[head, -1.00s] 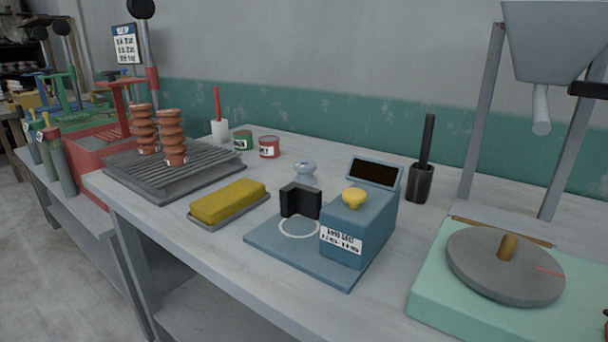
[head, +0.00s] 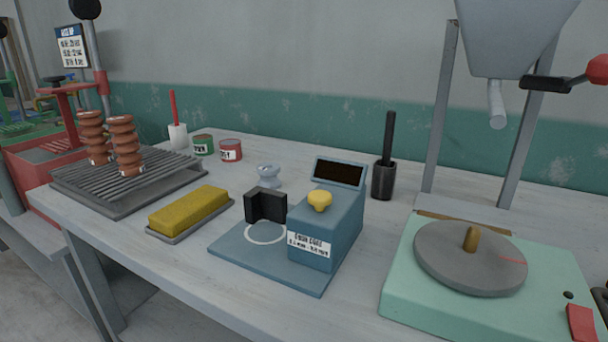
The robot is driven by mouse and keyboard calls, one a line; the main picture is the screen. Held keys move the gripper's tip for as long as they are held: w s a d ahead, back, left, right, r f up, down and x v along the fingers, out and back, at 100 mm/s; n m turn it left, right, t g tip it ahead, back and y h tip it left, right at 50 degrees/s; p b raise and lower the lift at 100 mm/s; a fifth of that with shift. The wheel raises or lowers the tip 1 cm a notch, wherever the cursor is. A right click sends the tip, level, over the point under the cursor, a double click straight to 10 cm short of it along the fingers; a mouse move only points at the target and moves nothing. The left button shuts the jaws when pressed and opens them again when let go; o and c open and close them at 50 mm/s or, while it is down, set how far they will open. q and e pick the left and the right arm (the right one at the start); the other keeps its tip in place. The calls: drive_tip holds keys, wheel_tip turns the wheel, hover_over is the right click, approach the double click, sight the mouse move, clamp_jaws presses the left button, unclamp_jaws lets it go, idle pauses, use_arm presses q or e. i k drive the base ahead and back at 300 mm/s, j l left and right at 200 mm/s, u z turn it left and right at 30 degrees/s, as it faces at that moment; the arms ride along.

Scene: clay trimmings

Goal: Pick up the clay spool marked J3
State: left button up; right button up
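Two brown ribbed clay spools stand upright on a dark slatted rack (head: 165,184) at the left of the bench. One spool (head: 95,138) is at the back left of the rack, and the other spool (head: 127,146) is just to its right and nearer. Each has a small pale label near its foot, too small to read, so I cannot tell which is J3.
A yellow block (head: 189,209) on a grey tray, a blue gauge device (head: 328,226), two small tins (head: 231,150) and a black cup (head: 384,180) stand on the bench. A green turntable unit (head: 410,288) and hopper (head: 511,35) fill the right. The bench's front strip is clear.

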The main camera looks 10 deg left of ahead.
sight(268, 172)
drive_tip(key=i+j+z, duration=0.1)
drive_tip(key=j+z, duration=0.25)
drive_tip(key=j, duration=0.4)
drive_tip(key=j+z, duration=0.35)
drive_tip(key=j, duration=0.45)
